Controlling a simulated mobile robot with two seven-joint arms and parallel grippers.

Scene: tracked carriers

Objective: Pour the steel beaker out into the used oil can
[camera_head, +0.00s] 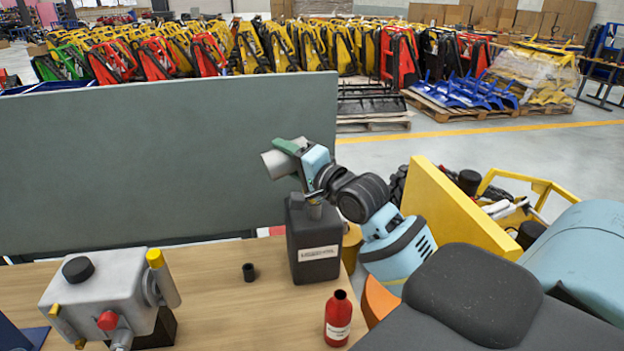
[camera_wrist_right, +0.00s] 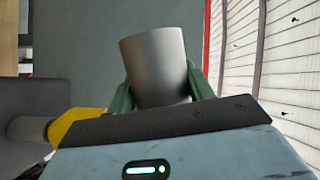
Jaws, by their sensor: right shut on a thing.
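The steel beaker (camera_head: 277,164) is held above and slightly left of the used oil can's neck, lying well over on its side in the head view. My right gripper (camera_head: 289,149), with green fingers, is shut on it. In the right wrist view the beaker (camera_wrist_right: 157,68) sits between the two fingers. The used oil can (camera_head: 315,246) is dark grey with a white label and stands upright on the table. Its short neck (camera_head: 314,211) is just below the gripper. The beaker's contents are not visible. My left gripper is not in view.
A green-grey panel (camera_head: 140,165) stands behind. Yellow machinery (camera_head: 455,210) is at right.

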